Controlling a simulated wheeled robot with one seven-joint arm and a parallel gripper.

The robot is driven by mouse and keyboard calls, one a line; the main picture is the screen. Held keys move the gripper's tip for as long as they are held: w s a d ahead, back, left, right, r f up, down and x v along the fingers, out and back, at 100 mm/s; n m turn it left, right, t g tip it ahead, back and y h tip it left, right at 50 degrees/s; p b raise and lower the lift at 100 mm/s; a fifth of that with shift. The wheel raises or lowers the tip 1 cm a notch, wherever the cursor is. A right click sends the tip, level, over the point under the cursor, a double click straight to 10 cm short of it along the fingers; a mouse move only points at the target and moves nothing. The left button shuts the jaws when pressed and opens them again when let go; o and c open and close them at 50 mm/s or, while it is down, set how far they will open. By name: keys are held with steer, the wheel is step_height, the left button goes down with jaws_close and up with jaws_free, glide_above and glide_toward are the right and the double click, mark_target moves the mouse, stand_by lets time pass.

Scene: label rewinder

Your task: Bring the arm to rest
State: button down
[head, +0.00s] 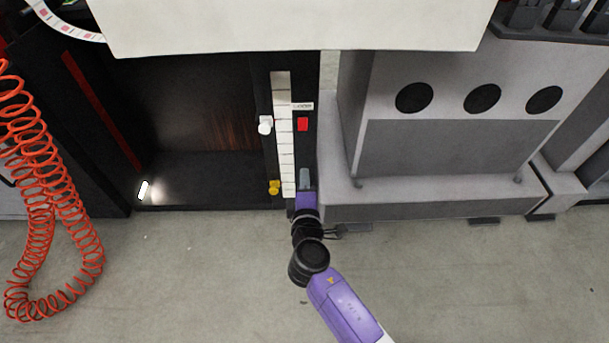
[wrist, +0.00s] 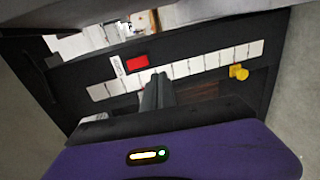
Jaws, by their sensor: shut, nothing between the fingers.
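My arm, purple with black joints, reaches up from the bottom of the head view to the black panel of the machine. My gripper (head: 305,174) is at the lower end of this panel, right of the white label strip (head: 287,150) and below the red button (head: 302,124). In the wrist view my gripper (wrist: 157,88) is shut and empty, its fingers together in front of the panel. The red button (wrist: 138,61) shows just beyond the fingertips there. I cannot tell whether the fingers touch the panel.
A yellow knob (head: 274,187) and a white knob (head: 265,125) stick out left of the strip. A grey cabinet (head: 450,150) stands close on the right. A coiled red hose (head: 85,255) hangs at the left. The concrete floor (head: 190,280) in front is clear.

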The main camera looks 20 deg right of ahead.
steer(key=s+a+r+m+t+y, duration=0.1)
steer(key=s+a+r+m+y, duration=0.15)
steer(key=s+a+y, duration=0.25)
steer(key=s+d+r+m+g, duration=0.1)
steer(key=s+d+r+m, duration=0.2)
steer(key=s, duration=1)
steer(key=s+d+r+m, duration=0.25)
steer(key=s+m, duration=0.25)
steer(key=s, duration=0.9)
steer(key=s+d+r+m+g, duration=0.15)
steer(key=s+r+m, duration=0.25)
steer(key=s, duration=0.9)
step_height(320, 180, up, 32)
steer(key=p, duration=3.2)
steer(key=shift+w+d+r+t+p, duration=0.15)
steer(key=shift+d+r+t+p, duration=0.05)
steer(key=shift+t+p, duration=0.2)
